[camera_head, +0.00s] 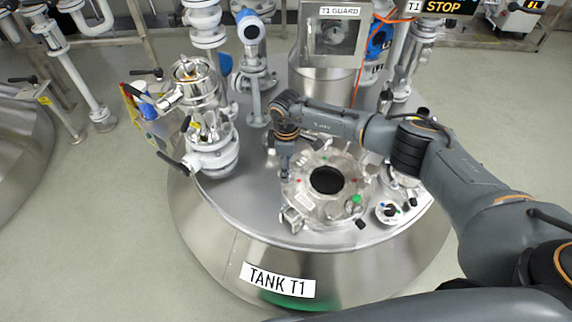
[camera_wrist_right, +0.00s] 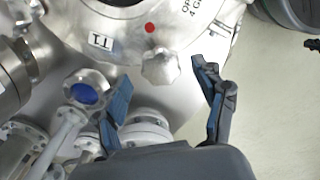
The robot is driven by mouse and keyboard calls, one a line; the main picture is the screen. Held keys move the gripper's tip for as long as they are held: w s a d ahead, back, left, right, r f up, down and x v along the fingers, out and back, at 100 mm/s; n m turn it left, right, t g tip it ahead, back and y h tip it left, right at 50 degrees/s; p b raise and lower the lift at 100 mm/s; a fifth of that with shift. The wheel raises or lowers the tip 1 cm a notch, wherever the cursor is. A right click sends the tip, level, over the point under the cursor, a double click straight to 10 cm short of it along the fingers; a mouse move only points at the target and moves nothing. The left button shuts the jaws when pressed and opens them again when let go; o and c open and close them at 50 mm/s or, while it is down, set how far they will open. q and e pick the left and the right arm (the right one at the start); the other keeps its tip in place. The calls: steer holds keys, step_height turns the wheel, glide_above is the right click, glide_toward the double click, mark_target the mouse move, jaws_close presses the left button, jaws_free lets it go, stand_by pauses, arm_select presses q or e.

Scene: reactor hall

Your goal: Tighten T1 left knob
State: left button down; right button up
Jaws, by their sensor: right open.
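The round steel lid (camera_head: 332,211) of tank T1 has a dark opening at its centre in the head view. My right arm reaches in from the right, and its gripper (camera_head: 286,158) points down at the lid's left edge. In the right wrist view a silvery lobed knob (camera_wrist_right: 161,69) sits at the rim of the lid (camera_wrist_right: 195,25), beside a red dot. My right gripper (camera_wrist_right: 160,76) is open, its blue-padded fingers on either side of the knob with visible gaps. In the head view the gripper hides the left knob. My left gripper is not in view.
White valves and pipework (camera_head: 213,150) stand on the tank's left side, close to my right gripper. The T1 guard box (camera_head: 333,38) stands behind the lid. A small round panel with dark knobs (camera_head: 392,211) is at the right front. A blue-faced fitting (camera_wrist_right: 84,93) is near the left finger.

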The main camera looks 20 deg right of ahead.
step_height(320, 180, up, 11)
stand_by(0.3)
